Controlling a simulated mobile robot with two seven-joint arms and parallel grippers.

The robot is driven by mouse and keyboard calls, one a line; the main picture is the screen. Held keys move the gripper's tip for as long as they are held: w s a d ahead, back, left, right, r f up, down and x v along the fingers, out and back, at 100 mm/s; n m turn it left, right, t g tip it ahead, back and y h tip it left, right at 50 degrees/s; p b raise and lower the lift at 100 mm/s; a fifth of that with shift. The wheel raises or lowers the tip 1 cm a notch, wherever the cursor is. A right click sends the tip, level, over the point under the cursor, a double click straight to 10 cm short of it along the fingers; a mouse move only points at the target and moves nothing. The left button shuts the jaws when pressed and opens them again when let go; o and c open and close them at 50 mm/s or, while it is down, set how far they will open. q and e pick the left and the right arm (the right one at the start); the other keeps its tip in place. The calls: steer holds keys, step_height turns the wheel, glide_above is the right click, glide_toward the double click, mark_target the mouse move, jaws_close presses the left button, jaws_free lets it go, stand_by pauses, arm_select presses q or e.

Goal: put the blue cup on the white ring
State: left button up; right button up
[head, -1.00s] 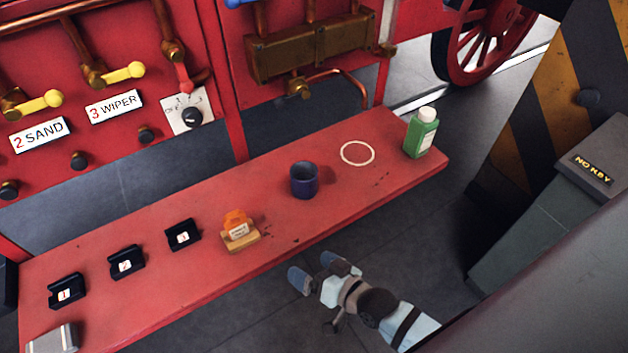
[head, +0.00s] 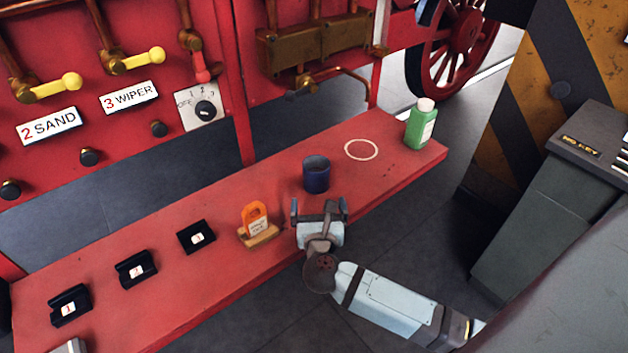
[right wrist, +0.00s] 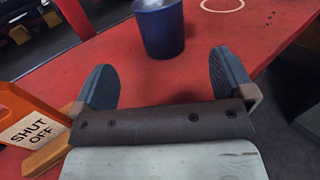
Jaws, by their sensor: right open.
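The blue cup (head: 316,175) stands upright on the red bench, left of the white ring (head: 361,149). The white ring is a thin flat circle on the bench and nothing stands on it. My right gripper (head: 319,205) is open and empty, at the front of the bench just short of the cup. In the right wrist view the cup (right wrist: 161,28) is ahead of and between the two spread fingers (right wrist: 164,78), apart from them. Part of the ring (right wrist: 222,4) shows at the top of that view.
An orange shut-off tag on a wooden block (head: 258,235) stands close left of my right gripper. A green bottle (head: 420,126) stands right of the ring. Black numbered holders (head: 197,237) lie on the left of the red bench (head: 290,180). The bench between cup and ring is clear.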

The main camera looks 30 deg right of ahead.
mark_target(317, 181)
steer(key=x, duration=1.1)
steer(key=shift+w+d+r+p, duration=0.15)
steer(key=shift+w+p, duration=0.15)
steer(key=c, duration=1)
steer(key=shift+c, duration=0.5)
steer(key=shift+r, duration=0.15)
